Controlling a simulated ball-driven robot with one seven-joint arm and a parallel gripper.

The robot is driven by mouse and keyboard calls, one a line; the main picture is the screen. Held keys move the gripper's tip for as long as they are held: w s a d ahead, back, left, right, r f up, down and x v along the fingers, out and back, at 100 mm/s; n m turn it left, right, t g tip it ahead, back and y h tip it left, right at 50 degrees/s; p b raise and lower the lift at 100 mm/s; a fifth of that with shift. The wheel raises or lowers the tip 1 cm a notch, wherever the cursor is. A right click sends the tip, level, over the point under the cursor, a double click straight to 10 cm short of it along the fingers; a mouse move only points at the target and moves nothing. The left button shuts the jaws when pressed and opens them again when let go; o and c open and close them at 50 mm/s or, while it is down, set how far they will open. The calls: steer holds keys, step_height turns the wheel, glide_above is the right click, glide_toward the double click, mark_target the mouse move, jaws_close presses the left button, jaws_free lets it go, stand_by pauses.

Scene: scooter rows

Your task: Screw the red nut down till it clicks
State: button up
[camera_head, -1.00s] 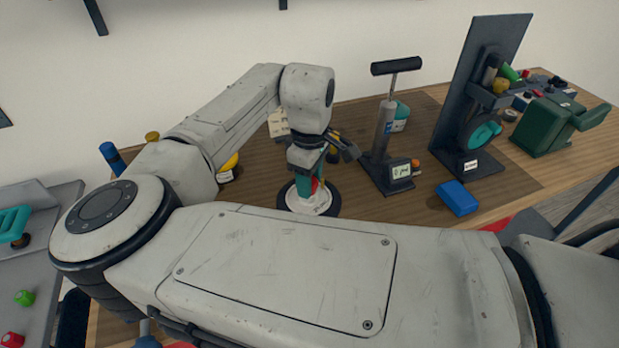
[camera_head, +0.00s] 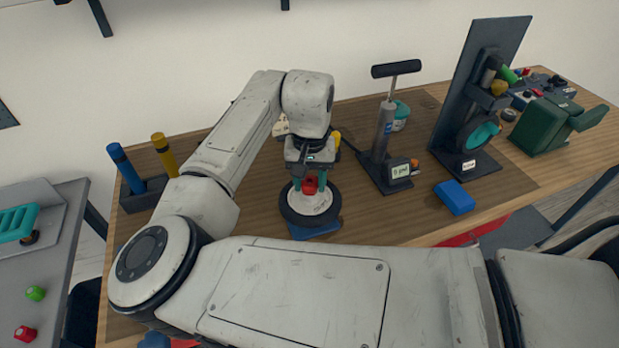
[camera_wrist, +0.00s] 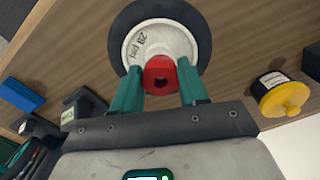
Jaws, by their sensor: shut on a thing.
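The red nut (camera_head: 310,185) sits at the middle of a white hub in a dark wheel (camera_head: 328,216) on the workbench. In the wrist view the red nut (camera_wrist: 160,76) lies between the two teal fingers of my gripper (camera_wrist: 158,84), which are shut on it. The white hub (camera_wrist: 136,42) carries printed lettering that ends in "psi". In the head view my gripper (camera_head: 310,182) points down over the wheel. The thread under the nut is hidden.
A pump (camera_head: 386,135) with a small display stands right of the wheel. A blue block (camera_head: 454,197) lies farther right, near a dark upright stand (camera_head: 480,90). A yellow-capped pot (camera_wrist: 286,99) shows beside the wheel in the wrist view. A blue pad (camera_head: 316,231) lies under the wheel.

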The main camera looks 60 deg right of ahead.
mark_target(312, 184)
steer(key=m, duration=0.5)
steer(key=shift+s+d, duration=0.1)
steer(key=shift+d, duration=0.15)
steer(key=m, duration=0.3)
steer(key=shift+m, duration=0.4)
steer(key=o, duration=0.9)
steer(key=shift+s+d, duration=0.15)
steer(key=shift+d, duration=0.1)
steer(key=shift+o, duration=1.1)
steer(key=shift+a, duration=0.25)
steer(key=shift+r, duration=0.1)
steer(key=shift+w+r+b, duration=0.2)
steer(key=shift+r+b, duration=0.1)
step_height(312, 184, up, 10)
steer(key=b, duration=0.1)
steer(key=shift+s+r, duration=0.1)
